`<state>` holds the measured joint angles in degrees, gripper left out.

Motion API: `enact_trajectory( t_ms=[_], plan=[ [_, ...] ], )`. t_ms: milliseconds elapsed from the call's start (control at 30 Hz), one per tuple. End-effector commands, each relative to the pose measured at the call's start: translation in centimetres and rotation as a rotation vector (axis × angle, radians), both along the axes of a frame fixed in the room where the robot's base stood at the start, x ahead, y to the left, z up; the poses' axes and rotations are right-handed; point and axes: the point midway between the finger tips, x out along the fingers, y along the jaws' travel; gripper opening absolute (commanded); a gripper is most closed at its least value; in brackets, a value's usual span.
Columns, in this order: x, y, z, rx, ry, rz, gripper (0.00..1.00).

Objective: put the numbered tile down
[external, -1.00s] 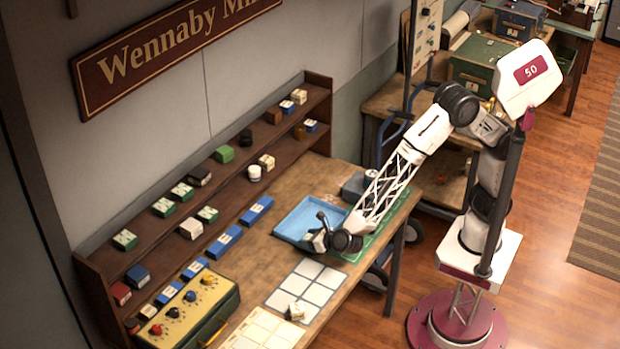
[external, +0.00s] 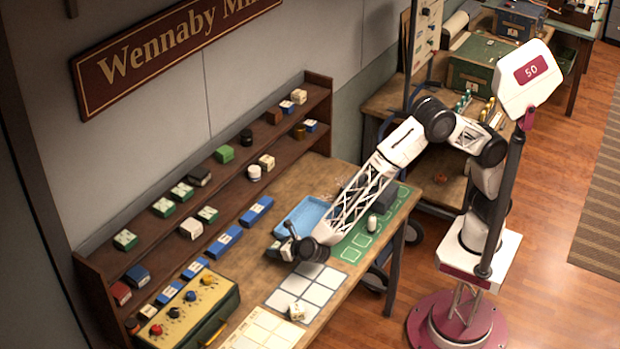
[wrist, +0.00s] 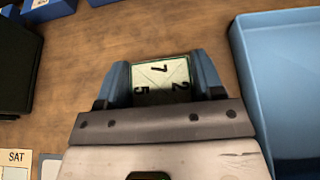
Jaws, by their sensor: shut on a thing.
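The numbered tile (wrist: 160,75) is pale with a dark green edge and shows the digits 7, 5 and 2 in the wrist view. My gripper (wrist: 163,78) is shut on it, with a blue-grey finger on either side. In the external view my gripper (external: 281,249) is over the wooden table, just left of the blue tray (external: 297,212). I cannot make out the tile there, nor tell its height above the table.
The blue tray's wall (wrist: 243,65) runs close at the right in the wrist view. A pale-squared sheet (external: 316,292) carries a small cream block (external: 297,312). A green mat (external: 355,248) lies right. A yellow knobbed box (external: 190,308) stands front left.

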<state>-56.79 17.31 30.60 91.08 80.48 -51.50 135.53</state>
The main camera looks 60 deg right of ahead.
Motion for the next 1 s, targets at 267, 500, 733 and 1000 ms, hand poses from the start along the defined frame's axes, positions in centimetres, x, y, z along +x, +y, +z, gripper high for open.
enact_trajectory(
  t_ms=[267, 500, 733, 1000],
  plan=[
    [1.4, 1.5, -0.1, 0.0, -0.001, 0.0, 0.34],
    [1.4, 1.6, -0.2, 0.0, -0.001, 0.0, 0.34],
    [1.4, 1.5, -0.7, -0.001, 0.0, -0.001, 0.34],
    [1.4, 1.5, -3.3, -0.001, 0.0, 0.0, 0.34]
  ],
)
